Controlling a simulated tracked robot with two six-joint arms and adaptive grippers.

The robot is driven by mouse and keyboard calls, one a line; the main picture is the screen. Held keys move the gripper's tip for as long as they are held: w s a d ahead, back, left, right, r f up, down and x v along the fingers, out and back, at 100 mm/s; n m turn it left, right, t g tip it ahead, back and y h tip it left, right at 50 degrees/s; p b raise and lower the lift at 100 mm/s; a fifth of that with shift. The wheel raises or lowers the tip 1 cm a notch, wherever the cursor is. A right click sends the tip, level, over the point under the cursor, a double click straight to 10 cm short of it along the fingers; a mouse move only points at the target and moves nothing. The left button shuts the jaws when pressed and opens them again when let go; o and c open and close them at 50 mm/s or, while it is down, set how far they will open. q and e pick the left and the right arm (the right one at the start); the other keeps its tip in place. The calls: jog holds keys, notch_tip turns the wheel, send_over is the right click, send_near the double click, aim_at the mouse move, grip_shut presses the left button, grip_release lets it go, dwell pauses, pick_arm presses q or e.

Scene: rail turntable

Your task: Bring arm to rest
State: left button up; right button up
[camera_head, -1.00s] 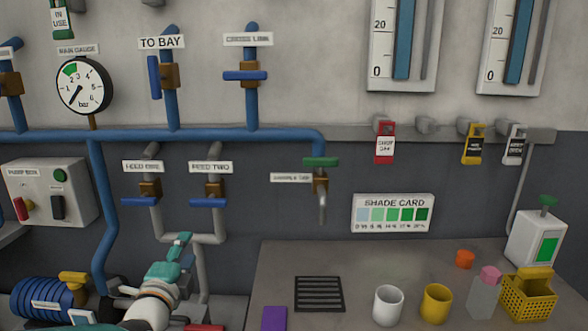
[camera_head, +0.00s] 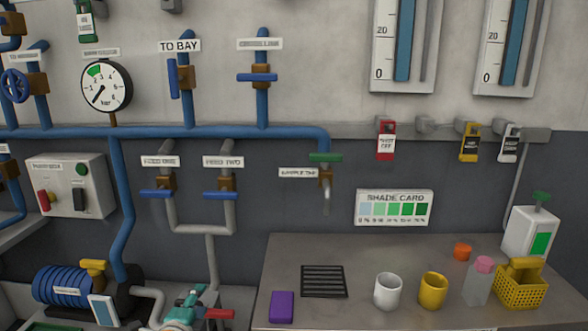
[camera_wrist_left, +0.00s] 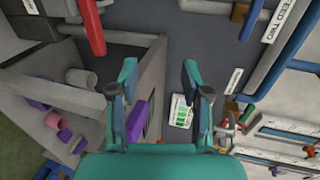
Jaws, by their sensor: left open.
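My left gripper (camera_head: 190,303) is low in the head view, at the bottom edge, below the pipes under the two feed valves. In the left wrist view its two teal fingers (camera_wrist_left: 160,78) stand apart with nothing between them. The gripper is open and empty, and it touches nothing that I can make out. Most of my left arm is below the head view. My right gripper is in neither view.
A red handle (camera_head: 219,314) is close beside the gripper. A blue ribbed pump (camera_head: 66,286) stands to the left. The bench (camera_head: 345,245) on the right holds a purple block (camera_head: 282,306), a white cup (camera_head: 387,291), a yellow cup (camera_head: 432,290) and a yellow basket (camera_head: 520,291).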

pick_arm(q)
jog(key=s+d+f+n+g+h, duration=0.1)
jog(key=s+f+n+g, duration=0.15)
jog(key=s+f, duration=0.4)
jog(key=s+d+f+n+g, duration=0.1)
jog(key=s+d+f+g, duration=0.15)
jog(key=f, duration=0.75)
jog(key=s+d+f+n+g+h, duration=0.1)
jog(key=s+f+n+g, duration=0.15)
jog(key=s+f, duration=0.4)
jog(key=s+d+f+n+g, duration=0.2)
jog(key=s+f+n+g, duration=0.1)
jog(key=s+n, duration=0.4)
jog(key=s+d+f+n+g+h, duration=0.1)
jog(key=s+d+f+n+g, duration=0.2)
jog(key=s+n, duration=0.4)
jog(key=s+f+g, duration=0.1)
jog(key=s+f, duration=0.1)
jog(key=s, duration=0.1)
jog(key=shift+s+f+n+p, duration=0.2)
jog(key=shift+f+n+p, duration=0.05)
jog(key=shift+n+p, duration=0.15)
